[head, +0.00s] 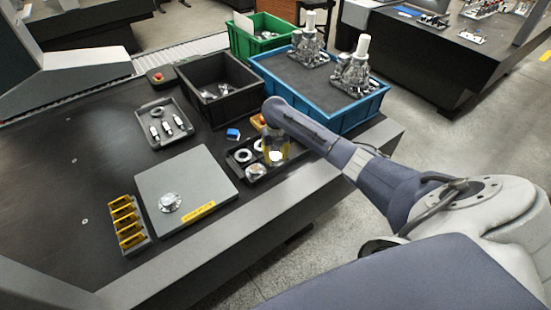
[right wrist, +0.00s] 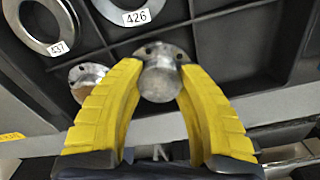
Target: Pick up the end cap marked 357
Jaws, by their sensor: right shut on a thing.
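My right gripper (right wrist: 160,75) is shut on a metal end cap (right wrist: 160,84), a small flange with bolt holes and a round boss. No number is readable on it, so I cannot confirm 357. In the head view my right gripper (head: 275,148) is over the right side of a black compartment tray (head: 230,158), and its fingers partly hide the held part. I cannot tell whether the part is clear of the tray. Another round metal part (right wrist: 86,80) lies left of the fingers in the wrist view. My left gripper is not in view.
Rings marked 437 (right wrist: 45,22) and 426 (right wrist: 125,8) lie in the tray. A grey plate (head: 190,180) carries a flanged part. Black (head: 222,112), green (head: 240,45) and blue (head: 330,122) bins stand behind. The table's left side is mostly clear.

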